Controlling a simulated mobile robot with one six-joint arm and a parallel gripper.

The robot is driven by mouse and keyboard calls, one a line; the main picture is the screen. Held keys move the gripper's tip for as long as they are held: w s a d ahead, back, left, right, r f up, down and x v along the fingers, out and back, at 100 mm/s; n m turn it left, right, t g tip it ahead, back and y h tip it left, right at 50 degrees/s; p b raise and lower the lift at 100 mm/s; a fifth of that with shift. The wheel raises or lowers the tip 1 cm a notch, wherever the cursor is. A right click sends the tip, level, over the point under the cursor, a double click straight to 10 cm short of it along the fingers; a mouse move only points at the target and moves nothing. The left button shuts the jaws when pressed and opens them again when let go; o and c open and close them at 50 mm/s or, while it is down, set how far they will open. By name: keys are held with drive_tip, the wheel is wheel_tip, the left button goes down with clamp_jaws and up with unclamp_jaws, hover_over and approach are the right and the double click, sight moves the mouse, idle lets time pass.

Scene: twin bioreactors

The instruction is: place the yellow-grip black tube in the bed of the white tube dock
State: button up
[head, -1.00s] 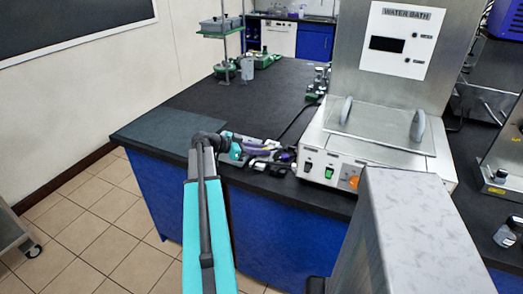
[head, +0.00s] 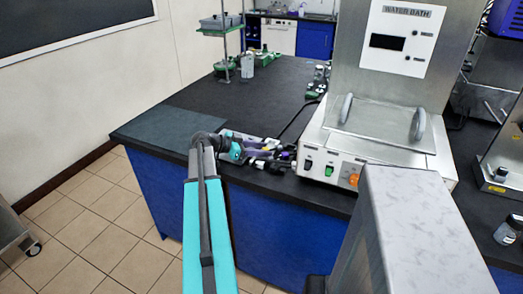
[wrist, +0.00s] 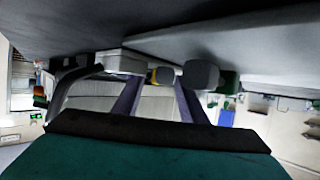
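My gripper (head: 272,155) is at the front edge of the black bench, left of the water bath, and looks small and cluttered in the head view. In the wrist view two dark purple bars, which look like its fingers, stand apart. A small yellow patch (wrist: 163,75), which may be the tube's yellow grip, shows near the right bar. A dark grey rounded end (wrist: 200,75) is beside it. A white block (wrist: 122,62), possibly the tube dock, is to the left under a dark surface. I cannot tell whether the tube is held or in the dock.
The water bath (head: 365,140) stands just right of my gripper, with a cable behind. A green stand (head: 224,45) and small items are farther back. The bench top (head: 240,100) behind my gripper is mostly clear. A dark mat (head: 165,130) lies at the left corner.

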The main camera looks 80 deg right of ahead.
drive_tip(key=shift+r, duration=0.25)
drive_tip(key=shift+w+a, duration=0.2)
drive_tip(key=shift+w, duration=0.15)
drive_tip(key=b+v, duration=0.2)
drive_tip(key=v, duration=0.9)
drive_tip(key=shift+a, duration=0.15)
drive_tip(key=shift+r, duration=0.15)
